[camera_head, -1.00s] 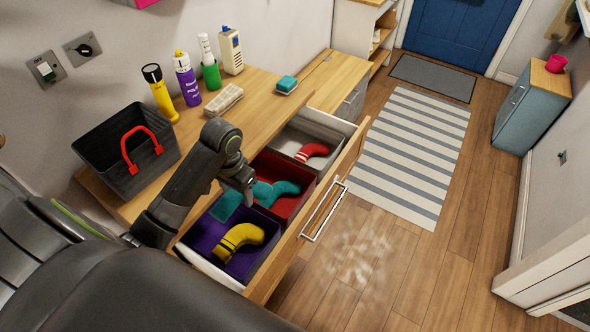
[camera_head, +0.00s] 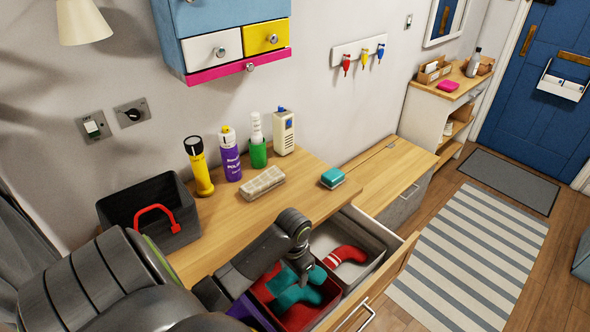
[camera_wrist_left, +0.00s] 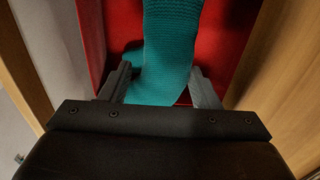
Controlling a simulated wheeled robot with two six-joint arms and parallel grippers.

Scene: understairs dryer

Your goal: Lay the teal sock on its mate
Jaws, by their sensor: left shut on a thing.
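My left gripper (camera_head: 301,270) is over the red compartment (camera_head: 265,291) of the open drawer, pointing down. It is shut on a teal sock, whose fabric (camera_wrist_left: 155,88) shows between the fingers in the left wrist view (camera_wrist_left: 165,88). Teal fabric (camera_head: 298,297) also lies in the red compartment under the gripper. The held sock and its mate overlap in colour and view, so I cannot tell exactly where one ends and the other begins, or whether they touch. My right gripper is not in view.
A red sock (camera_head: 345,255) lies in the grey compartment beside the red one. The purple compartment (camera_head: 248,312) is partly hidden by my arm.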

